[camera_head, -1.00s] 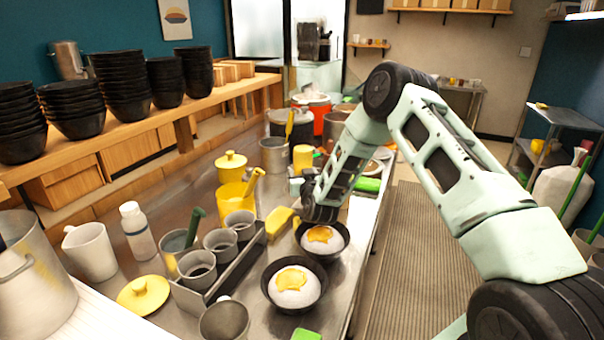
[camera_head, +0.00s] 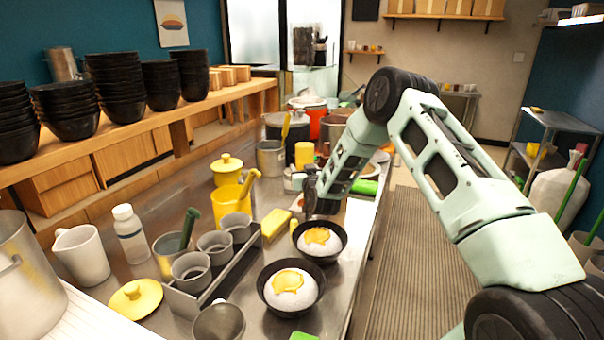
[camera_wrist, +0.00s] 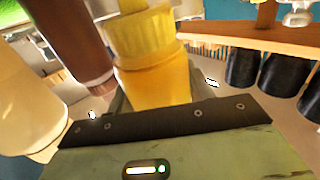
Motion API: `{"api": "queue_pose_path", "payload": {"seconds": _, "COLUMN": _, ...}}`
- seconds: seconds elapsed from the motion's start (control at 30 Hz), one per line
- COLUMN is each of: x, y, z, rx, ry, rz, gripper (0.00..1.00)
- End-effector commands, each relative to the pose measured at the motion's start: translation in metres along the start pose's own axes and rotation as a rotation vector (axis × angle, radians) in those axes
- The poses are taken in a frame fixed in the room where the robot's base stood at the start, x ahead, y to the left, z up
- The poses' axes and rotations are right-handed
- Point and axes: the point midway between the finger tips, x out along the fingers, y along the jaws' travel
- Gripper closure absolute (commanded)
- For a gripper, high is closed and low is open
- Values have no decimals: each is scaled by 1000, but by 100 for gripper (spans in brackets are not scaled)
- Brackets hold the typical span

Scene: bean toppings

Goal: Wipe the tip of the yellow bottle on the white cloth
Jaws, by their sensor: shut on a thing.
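A yellow bottle (camera_wrist: 158,78) fills the middle of the wrist view, directly in front of my gripper's dark mounting edge. My gripper (camera_head: 311,203) is shut on it; the fingers are not clear in the wrist view.
Two black bowls with egg-topped white food, a far one (camera_head: 320,255) and a near one (camera_head: 268,291), stand close to my gripper. A yellow block-like thing (camera_head: 275,223) lies to its left. A rack of metal cups (camera_head: 222,277) and a yellow container (camera_head: 228,200) stand farther left.

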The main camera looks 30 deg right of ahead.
Motion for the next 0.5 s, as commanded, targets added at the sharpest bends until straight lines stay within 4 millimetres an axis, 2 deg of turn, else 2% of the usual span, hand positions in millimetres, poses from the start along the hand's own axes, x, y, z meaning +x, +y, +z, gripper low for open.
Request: {"api": "queue_pose_path", "payload": {"seconds": 0.5, "x": 6, "y": 5, "z": 0, "rx": -1, "ry": -1, "rz": 2, "gripper": 56}}
